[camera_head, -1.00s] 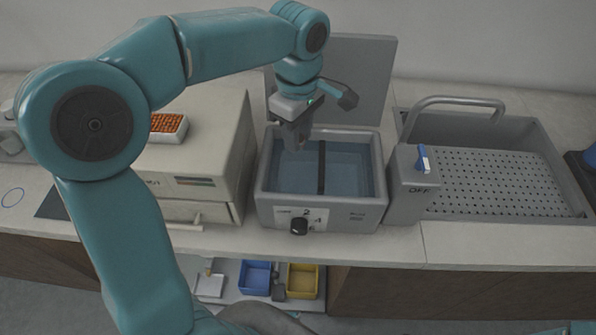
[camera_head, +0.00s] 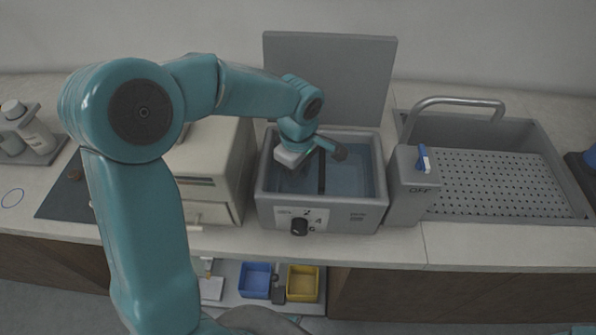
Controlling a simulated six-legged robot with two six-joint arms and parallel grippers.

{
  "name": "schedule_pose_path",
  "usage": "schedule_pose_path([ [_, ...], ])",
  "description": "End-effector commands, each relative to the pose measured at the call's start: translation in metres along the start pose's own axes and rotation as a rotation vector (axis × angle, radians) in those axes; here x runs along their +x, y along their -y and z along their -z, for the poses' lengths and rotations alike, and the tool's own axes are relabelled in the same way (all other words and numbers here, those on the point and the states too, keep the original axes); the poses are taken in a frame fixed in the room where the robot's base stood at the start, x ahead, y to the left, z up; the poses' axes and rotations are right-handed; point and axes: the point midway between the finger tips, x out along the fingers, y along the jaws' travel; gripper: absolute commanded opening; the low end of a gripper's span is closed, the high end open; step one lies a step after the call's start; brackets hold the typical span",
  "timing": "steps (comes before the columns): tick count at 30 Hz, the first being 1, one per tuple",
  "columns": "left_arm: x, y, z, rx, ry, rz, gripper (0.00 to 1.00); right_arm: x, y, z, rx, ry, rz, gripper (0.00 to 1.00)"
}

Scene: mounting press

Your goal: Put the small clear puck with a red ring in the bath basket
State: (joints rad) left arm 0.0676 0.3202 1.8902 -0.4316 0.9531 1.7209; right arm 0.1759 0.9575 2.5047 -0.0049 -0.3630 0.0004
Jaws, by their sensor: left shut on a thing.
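The bath (camera_head: 372,190) is a grey open tank of bluish water, with a dark bar across its middle and a raised lid (camera_head: 330,75) behind it. My left gripper (camera_head: 291,165) reaches down into the left half of the bath. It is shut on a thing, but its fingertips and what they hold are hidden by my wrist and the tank. I cannot make out the clear puck with a red ring, nor a separate basket in the water. My right gripper is not in view.
A sink (camera_head: 490,185) with a perforated grey floor and a switch box (camera_head: 412,185) stands to the right. A beige box-shaped machine (camera_head: 215,165) stands to the left. Blue (camera_head: 255,280) and yellow (camera_head: 303,283) bins sit below the counter.

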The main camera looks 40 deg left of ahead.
Motion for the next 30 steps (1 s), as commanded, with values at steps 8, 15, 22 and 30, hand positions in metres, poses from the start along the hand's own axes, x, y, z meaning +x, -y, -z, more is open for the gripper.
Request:
schedule_pose_path([
  [8, 0.003, 0.0, 0.0, 0.0, 0.0, 0.0, 0.56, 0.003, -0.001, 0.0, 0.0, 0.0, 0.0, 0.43],
  [15, 0.001, 0.0, 0.0, 0.0, 0.0, 0.0, 0.56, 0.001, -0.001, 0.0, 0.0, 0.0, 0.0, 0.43],
  [22, -0.033, -0.001, 0.0, -0.001, 0.0, -0.007, 0.56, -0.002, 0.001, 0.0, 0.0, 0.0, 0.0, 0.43],
  [30, -0.095, -0.001, -0.001, 0.0, 0.0, -0.005, 0.56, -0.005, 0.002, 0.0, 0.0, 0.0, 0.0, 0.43],
])
